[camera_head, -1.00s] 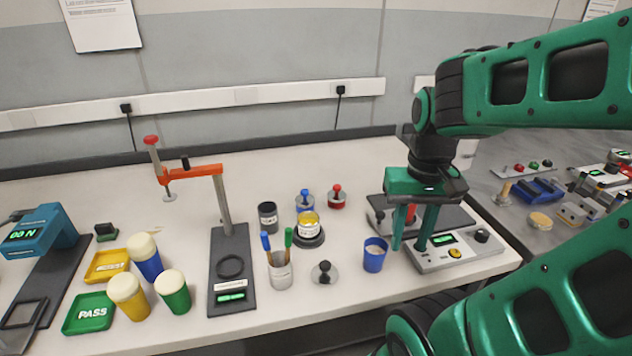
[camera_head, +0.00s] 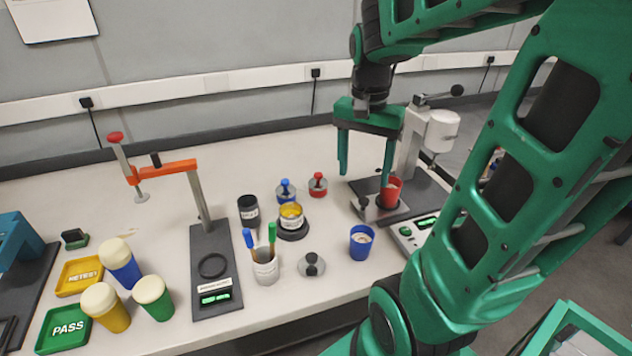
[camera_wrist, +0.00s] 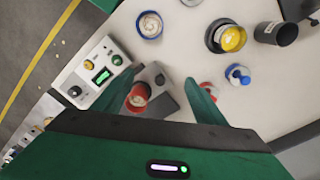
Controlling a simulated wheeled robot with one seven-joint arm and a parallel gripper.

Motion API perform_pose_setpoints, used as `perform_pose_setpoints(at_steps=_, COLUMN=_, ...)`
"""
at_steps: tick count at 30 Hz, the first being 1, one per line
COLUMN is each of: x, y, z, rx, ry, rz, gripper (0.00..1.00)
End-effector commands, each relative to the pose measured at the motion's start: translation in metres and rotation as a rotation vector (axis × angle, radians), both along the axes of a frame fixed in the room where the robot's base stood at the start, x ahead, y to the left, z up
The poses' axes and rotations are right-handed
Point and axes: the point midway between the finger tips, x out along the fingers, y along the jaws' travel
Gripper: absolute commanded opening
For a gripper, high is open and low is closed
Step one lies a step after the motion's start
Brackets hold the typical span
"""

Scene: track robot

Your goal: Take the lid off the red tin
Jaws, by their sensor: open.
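A red cup-shaped tin (camera_head: 392,190) stands on the dark base of a machine at the right of the bench. It also shows in the wrist view (camera_wrist: 137,97), between my fingers and closer to the left one. My gripper (camera_head: 366,168) is open and empty, pointing down. Its right finger overlaps the red tin in the head view; contact cannot be told. A small round piece with a red knob (camera_head: 318,183) stands farther left, beside a similar blue-knobbed one (camera_head: 286,190); my finger partly hides the red one in the wrist view.
The machine's white head (camera_head: 440,130) and post stand close right of my gripper. A control box (camera_head: 418,232), a blue cup (camera_head: 361,242), a black-knobbed disc (camera_head: 311,264), a pen holder (camera_head: 265,267) and a yellow tin (camera_head: 291,216) stand nearby. The back bench is clear.

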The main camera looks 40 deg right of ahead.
Motion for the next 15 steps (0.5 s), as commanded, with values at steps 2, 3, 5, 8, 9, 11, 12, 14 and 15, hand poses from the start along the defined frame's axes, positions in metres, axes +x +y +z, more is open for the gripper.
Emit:
perform_pose_setpoints(at_steps=2, x=0.038, y=-0.005, z=0.002, rx=-0.004, ry=0.001, rz=-0.145, gripper=0.65)
perform_pose_setpoints(at_steps=3, x=0.056, y=-0.007, z=0.002, rx=-0.004, ry=-0.003, rz=-0.223, gripper=0.65)
perform_pose_setpoints(at_steps=5, x=0.082, y=-0.009, z=0.002, rx=-0.003, ry=-0.008, rz=-0.333, gripper=0.65)
perform_pose_setpoints(at_steps=8, x=0.119, y=-0.012, z=-0.001, rx=0.006, ry=-0.016, rz=-0.495, gripper=0.65)
perform_pose_setpoints(at_steps=9, x=0.131, y=-0.012, z=-0.003, rx=0.009, ry=-0.018, rz=-0.548, gripper=0.65)
perform_pose_setpoints(at_steps=11, x=0.146, y=-0.012, z=-0.005, rx=0.016, ry=-0.02, rz=-0.617, gripper=0.65)
perform_pose_setpoints(at_steps=12, x=0.154, y=-0.012, z=-0.007, rx=0.019, ry=-0.021, rz=-0.657, gripper=0.65)
perform_pose_setpoints(at_steps=14, x=0.164, y=-0.013, z=-0.008, rx=0.024, ry=-0.022, rz=-0.702, gripper=0.65)
perform_pose_setpoints(at_steps=15, x=0.168, y=-0.013, z=-0.009, rx=0.026, ry=-0.023, rz=-0.723, gripper=0.65)
